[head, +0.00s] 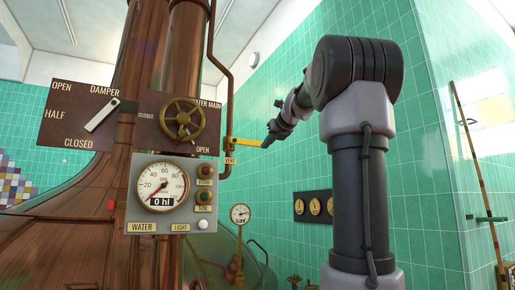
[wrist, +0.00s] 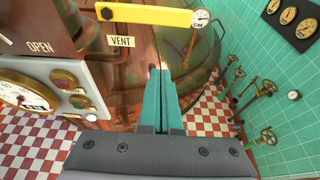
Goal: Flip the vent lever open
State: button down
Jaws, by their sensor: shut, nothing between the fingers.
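The yellow vent lever (head: 246,142) sticks out sideways to the right from the copper pipe, above a small VENT label (head: 230,161). In the wrist view the lever (wrist: 148,15) crosses the top of the picture, with a dark bolt at its left end and the VENT label (wrist: 121,41) under it. My gripper (head: 266,141) is at the lever's right end in the head view. In the wrist view my gripper's teal fingers (wrist: 159,74) are together and empty, below the lever in the picture. I cannot tell whether they touch it.
Left of the lever are a valve wheel (head: 183,119), a damper plate (head: 72,115) with a silver handle, and a grey gauge box (head: 172,194). The copper pipe (head: 225,90) runs down beside the lever. More valves (wrist: 268,136) line the tiled wall at right.

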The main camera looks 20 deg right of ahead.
aim_at(256, 145)
jog(key=x, duration=1)
notch_tip(256, 145, up, 4)
jog(key=shift+s, duration=0.1)
jog(key=shift+r, duration=0.25)
